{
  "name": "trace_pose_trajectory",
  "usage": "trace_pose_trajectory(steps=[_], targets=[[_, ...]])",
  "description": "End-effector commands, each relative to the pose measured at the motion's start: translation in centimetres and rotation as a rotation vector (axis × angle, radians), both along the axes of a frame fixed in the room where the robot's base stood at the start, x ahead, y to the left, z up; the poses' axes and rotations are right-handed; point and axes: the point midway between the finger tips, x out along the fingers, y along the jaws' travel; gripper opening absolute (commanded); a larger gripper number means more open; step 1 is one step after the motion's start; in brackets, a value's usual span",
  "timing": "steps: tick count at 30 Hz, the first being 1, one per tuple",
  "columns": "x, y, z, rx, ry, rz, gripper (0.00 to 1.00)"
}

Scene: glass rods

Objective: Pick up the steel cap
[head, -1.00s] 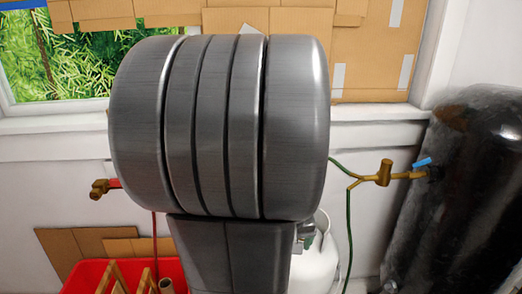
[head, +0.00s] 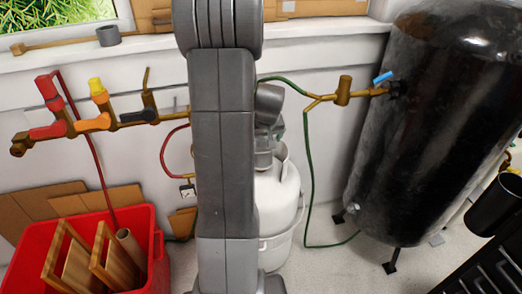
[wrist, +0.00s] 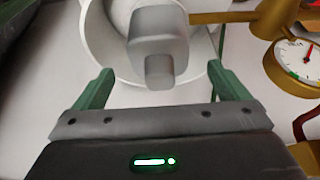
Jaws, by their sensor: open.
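In the wrist view, a smooth grey piece (wrist: 158,42) with a smaller stub sits inside the white collar of a gas tank (head: 277,205). It may be the steel cap, but I cannot tell for sure. My gripper (wrist: 160,75) is open, its two green fingers spread either side of that grey piece and apart from it; nothing is held. A short grey cylinder (head: 108,36) also stands on the window sill, beside a wooden rod.
A brass pipe and round gauge (wrist: 294,62) are close at the right in the wrist view. A green hose (head: 308,190) hangs right of the tank. A red bin (head: 152,240) with wooden pieces stands left, and a large black tank (head: 425,130) right.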

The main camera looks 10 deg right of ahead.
Motion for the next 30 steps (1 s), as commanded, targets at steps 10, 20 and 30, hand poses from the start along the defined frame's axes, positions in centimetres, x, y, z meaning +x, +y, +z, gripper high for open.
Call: trace_pose_trajectory(steps=[10,20,30], targets=[[1.2,0.0,-3.4,0.002,0.004,-0.001,0.95],[2.1,0.0,-5.3,0.0,0.0,0.0,0.95],[2.1,0.0,-5.3,0.0,0.0,-0.001,0.55]])
